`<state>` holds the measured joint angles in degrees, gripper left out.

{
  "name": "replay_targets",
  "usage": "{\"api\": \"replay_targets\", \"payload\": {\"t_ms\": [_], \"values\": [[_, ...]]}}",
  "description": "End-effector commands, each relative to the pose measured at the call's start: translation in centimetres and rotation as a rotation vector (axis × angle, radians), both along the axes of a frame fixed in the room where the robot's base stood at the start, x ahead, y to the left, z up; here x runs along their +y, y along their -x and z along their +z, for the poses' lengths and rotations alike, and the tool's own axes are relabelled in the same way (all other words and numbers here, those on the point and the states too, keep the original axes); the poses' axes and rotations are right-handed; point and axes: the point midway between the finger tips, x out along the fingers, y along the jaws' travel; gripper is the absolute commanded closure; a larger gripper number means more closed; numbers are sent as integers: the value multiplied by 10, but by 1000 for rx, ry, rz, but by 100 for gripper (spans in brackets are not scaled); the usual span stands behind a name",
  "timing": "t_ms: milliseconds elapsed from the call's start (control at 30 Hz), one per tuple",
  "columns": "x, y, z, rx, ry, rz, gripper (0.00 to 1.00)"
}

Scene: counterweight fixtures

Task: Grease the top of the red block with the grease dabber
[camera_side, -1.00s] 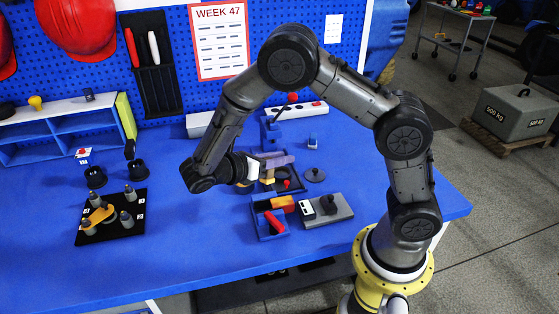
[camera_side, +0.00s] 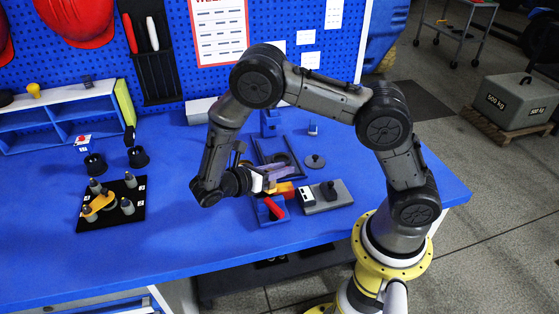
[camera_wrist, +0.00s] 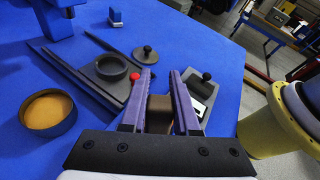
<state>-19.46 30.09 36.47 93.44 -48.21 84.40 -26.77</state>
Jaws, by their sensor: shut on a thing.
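My gripper (camera_side: 272,180) has purple fingers, which also show in the wrist view (camera_wrist: 160,100). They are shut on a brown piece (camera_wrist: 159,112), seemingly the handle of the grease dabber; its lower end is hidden. In the side view the gripper is low over the blue holder (camera_side: 264,217) at the front of the bench. A red piece (camera_side: 273,207) lies in that holder, close to the fingertips and partly covered. I cannot tell whether the dabber touches it. The round tin (camera_wrist: 48,112) with tan-orange contents stands left of the fingers in the wrist view.
A grey plate with a black knob (camera_side: 329,192) stands right of the holder. A dark tray (camera_wrist: 90,80) holds a black ring. A round lid with a knob (camera_side: 315,161) lies behind. A black board (camera_side: 125,208) with pegs is at left. The blue bench between is clear.

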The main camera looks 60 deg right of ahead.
Motion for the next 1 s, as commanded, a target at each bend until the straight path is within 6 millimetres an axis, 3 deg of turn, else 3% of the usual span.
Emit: {"api": "replay_targets", "payload": {"t_ms": [367,800,1000], "values": [[-25,26,1,1,0,-2,100],[-52,54,-11,1,-1,-3,100],[-38,39,-6,-5,-2,0,100]]}}
